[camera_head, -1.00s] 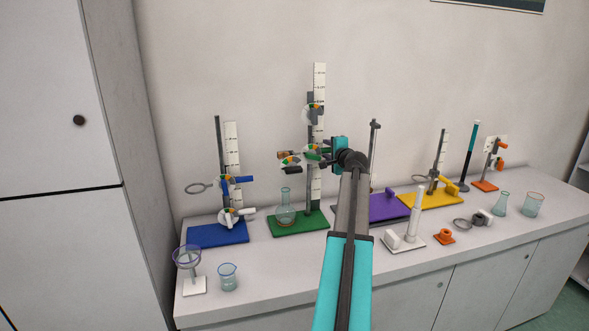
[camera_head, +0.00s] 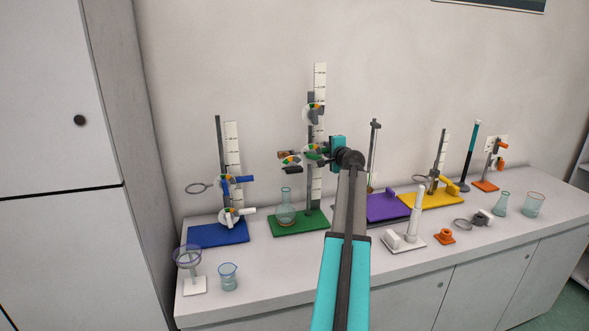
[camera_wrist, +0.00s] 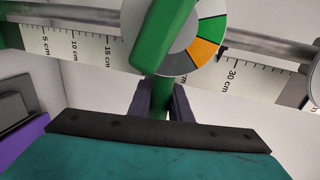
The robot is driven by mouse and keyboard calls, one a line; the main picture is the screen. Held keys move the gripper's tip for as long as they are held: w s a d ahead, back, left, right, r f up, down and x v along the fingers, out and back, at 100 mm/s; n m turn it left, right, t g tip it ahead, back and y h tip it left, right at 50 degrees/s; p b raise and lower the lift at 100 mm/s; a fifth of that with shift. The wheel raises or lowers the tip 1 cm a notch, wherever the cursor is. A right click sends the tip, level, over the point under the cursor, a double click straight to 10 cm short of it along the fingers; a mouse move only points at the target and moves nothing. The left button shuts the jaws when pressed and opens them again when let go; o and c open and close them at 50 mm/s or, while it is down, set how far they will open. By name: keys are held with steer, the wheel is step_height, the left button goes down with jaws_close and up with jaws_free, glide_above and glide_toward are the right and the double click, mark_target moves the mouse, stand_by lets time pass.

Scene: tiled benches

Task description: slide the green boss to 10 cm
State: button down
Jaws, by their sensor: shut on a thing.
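The green boss (camera_head: 311,151) sits on the upright rod of the stand with the green base (camera_head: 283,229). In the wrist view the boss (camera_wrist: 165,40) crosses the rod, with a green, orange and grey dial behind it. It lies between the 15 cm and 30 cm marks of the white scale (camera_wrist: 85,46); its exact reading is hidden. My gripper (camera_head: 326,152) reaches it from the right. In the wrist view its dark fingers (camera_wrist: 162,100) are shut on the boss's green stem.
A clamp (camera_head: 290,160) sticks out left of the boss, above a round flask (camera_head: 286,212). Another boss (camera_head: 313,112) sits higher on the same rod. The blue-base stand (camera_head: 218,236) is to the left; a purple base (camera_head: 388,206) is to the right.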

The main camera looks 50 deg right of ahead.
steer(key=shift+f, duration=0.15)
steer(key=shift+f+b, duration=1.3)
steer(key=shift+f, duration=0.25)
steer(key=shift+f+b, duration=1.3)
steer(key=shift+f, duration=0.1)
steer(key=shift+f+b, duration=1.3)
steer(key=shift+f, duration=0.15)
